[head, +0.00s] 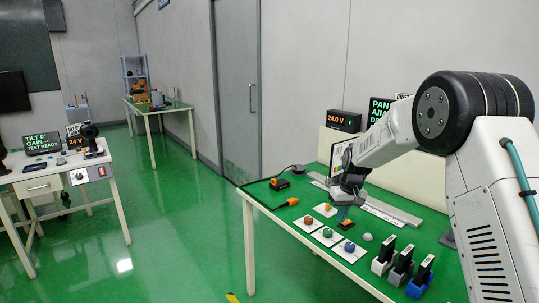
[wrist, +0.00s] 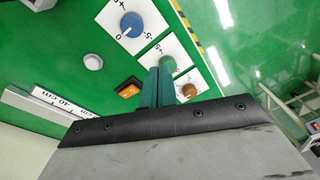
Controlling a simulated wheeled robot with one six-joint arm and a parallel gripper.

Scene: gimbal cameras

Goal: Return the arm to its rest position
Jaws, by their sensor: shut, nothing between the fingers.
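My gripper (head: 342,213) is above the green-topped table (head: 254,196) in the head view, at the end of my outstretched arm. In the wrist view its two teal fingers (wrist: 158,84) are pressed together with nothing between them. The fingers point down over the area near the knob cards. A blue knob (wrist: 131,25), a green knob (wrist: 168,64) and an orange-brown knob (wrist: 189,91) sit on white cards beyond and beside the fingers. An orange-and-black item (wrist: 128,90) lies partly hidden beside them.
Several black modules stand in white, grey and blue holders (head: 416,289) at the table's near right. A bench (head: 62,173) stands left, another table (head: 156,107) far back. Green floor between is clear.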

